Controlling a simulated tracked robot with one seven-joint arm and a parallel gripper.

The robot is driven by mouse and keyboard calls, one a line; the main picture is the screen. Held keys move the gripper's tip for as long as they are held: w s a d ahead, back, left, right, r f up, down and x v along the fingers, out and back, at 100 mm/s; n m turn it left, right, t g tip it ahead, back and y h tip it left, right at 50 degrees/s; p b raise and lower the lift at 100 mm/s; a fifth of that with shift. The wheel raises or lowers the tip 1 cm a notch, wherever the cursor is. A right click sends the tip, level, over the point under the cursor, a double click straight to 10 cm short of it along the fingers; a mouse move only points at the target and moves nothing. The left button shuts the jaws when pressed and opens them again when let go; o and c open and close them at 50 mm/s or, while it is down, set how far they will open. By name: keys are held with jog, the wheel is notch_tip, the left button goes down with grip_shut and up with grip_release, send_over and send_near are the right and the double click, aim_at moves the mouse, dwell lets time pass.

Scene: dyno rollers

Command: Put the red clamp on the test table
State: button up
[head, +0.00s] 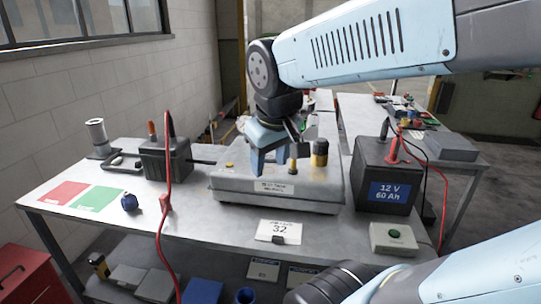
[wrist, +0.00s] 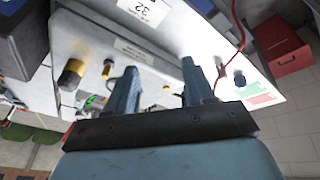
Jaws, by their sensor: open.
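A red clamp (head: 166,203) on a red cable sits at the front edge of the metal table, left of centre; in the wrist view a small red piece (wrist: 222,70) near the right finger appears to be it. Another red clamp (head: 393,152) is at the top of the black 12 V battery (head: 388,178). A grey raised platform (head: 235,186) with a small label, possibly the test table, stands mid-table. My gripper (head: 270,160) is over the platform, fingers down; the wrist view shows its fingers (wrist: 160,92) spread with nothing between them.
A yellow-black cylinder (head: 319,153) and a brass post (head: 293,160) stand on the platform right of my gripper. A black box (head: 165,160) with the red cable is left. Red (head: 65,193) and green (head: 98,199) mats lie front left. A blue knob (head: 129,202) stands beside them.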

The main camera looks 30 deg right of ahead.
jog(key=shift+s+a+r+m+t+y, duration=0.2)
jog(key=shift+s+r+m+t+y, duration=0.05)
jog(key=shift+s+r+m+t, duration=0.2)
jog(key=shift+s+a+r+m+t+y, duration=0.25)
jog(key=shift+s+r+m+t, duration=0.1)
jog(key=shift+s+r, duration=0.1)
dwell(0.8)
